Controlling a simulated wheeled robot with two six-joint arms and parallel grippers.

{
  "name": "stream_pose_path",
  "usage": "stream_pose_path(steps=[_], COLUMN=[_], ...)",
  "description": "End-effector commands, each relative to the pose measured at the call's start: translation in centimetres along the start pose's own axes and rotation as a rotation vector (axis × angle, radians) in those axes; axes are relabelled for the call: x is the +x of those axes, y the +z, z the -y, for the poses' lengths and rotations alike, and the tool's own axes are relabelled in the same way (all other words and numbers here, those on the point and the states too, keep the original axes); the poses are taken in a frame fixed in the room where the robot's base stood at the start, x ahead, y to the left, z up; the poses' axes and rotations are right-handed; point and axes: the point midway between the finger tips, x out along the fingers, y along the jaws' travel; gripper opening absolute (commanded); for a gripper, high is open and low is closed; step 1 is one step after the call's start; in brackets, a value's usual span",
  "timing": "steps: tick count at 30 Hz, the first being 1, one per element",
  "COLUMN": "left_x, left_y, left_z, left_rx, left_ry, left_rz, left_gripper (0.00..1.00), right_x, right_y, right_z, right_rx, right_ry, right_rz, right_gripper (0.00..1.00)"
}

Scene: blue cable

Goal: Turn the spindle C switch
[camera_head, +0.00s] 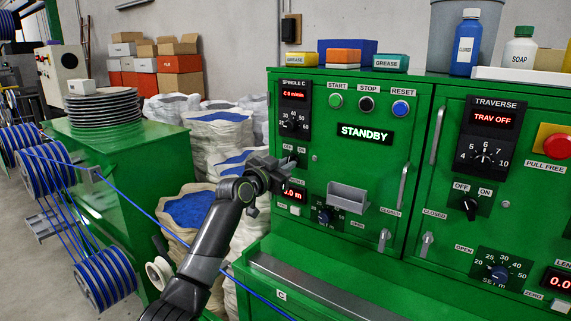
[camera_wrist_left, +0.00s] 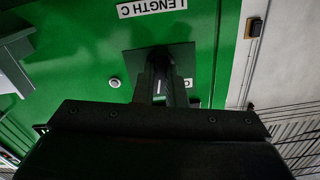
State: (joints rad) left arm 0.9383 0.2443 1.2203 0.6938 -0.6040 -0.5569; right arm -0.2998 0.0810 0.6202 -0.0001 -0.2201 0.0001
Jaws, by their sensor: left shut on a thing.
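The spindle C panel (camera_head: 294,92) is at the left end of the green cabinet, with a red display and a speed dial below it. The spindle C switch (camera_head: 291,157) sits under that dial, below small OFF and ON labels, and is mostly hidden by my left gripper. My left gripper (camera_head: 282,168) is at the switch, shut on its knob. In the left wrist view the fingers (camera_wrist_left: 161,82) reach the dark switch plate (camera_wrist_left: 140,62), below an upside-down LENGTH C label (camera_wrist_left: 152,8). The knob's angle is hidden. My right gripper is not in view.
A green STANDBY display (camera_head: 365,134) and START, STOP and RESET buttons are to the right. A grey tray (camera_head: 347,197) juts from the cabinet just right of my gripper. A blue cable (camera_head: 135,205) runs behind my left arm from the spools (camera_head: 45,172).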

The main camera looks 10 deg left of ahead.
Motion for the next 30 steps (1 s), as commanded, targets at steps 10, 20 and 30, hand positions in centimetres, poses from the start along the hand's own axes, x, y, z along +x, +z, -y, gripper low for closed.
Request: stream_pose_path(steps=[10, 20, 30], left_x=[0.0, 0.0, 0.0], left_y=[-0.1, 0.0, 0.1], left_z=[0.0, 0.1, 0.1], left_rx=[-0.331, -0.592, -0.734], left_ry=[0.001, 0.000, 0.000], left_rz=[0.003, 0.003, 0.003], left_gripper=[0.00, 0.00, 0.00], right_x=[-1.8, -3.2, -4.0], right_y=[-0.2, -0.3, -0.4], right_z=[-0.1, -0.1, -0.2], right_rx=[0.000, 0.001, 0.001], right_ry=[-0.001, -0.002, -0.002], right_rz=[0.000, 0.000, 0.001], right_gripper=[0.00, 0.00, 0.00])
